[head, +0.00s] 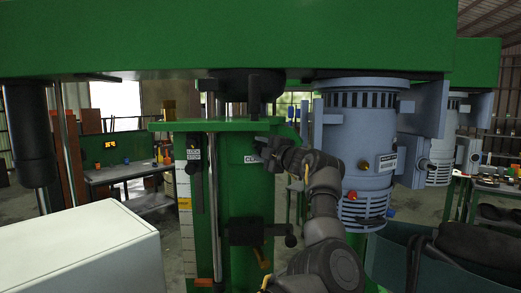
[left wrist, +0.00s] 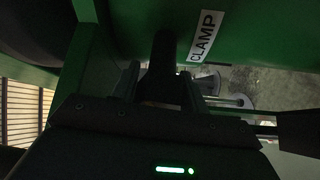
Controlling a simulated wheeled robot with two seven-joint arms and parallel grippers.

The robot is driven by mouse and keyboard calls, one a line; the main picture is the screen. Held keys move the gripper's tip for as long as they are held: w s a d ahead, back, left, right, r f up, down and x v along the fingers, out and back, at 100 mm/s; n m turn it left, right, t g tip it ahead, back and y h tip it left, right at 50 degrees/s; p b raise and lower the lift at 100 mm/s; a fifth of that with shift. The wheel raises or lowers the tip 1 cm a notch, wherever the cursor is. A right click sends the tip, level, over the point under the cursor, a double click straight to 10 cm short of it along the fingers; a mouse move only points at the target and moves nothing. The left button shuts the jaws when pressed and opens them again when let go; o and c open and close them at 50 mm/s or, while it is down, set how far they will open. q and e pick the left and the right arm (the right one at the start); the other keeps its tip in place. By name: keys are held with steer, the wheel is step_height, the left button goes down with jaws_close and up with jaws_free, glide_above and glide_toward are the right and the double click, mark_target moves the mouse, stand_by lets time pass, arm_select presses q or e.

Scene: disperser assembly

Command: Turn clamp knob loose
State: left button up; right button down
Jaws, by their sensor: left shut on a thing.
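My left gripper (head: 263,145) is at the front of the green disperser column (head: 229,185), beside the partly covered white CLAMP label (head: 253,159). In the left wrist view the full CLAMP label (left wrist: 202,37) sits just right of the dark clamp knob (left wrist: 164,58). The left gripper's fingers (left wrist: 168,86) are shut on the knob, one on each side of it. In the head view the knob is hard to tell apart from the dark gripper. The picture is too dark to show the knob's exact angle. My right gripper is not in view.
A grey-blue motor (head: 361,130) hangs right of the column. A black block with a lever (head: 246,231) sits lower on the column, and a scale strip (head: 185,220) runs along its left. A pale box (head: 75,250) fills the lower left. A workbench (head: 126,172) stands behind.

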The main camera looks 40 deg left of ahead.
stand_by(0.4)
arm_select(q)
steer(key=o, duration=1)
steer(key=shift+c, duration=0.2)
steer(key=b+v, duration=0.4)
steer(key=v, duration=0.6)
steer(key=shift+d+b, duration=0.4)
steer(key=shift+d, duration=0.05)
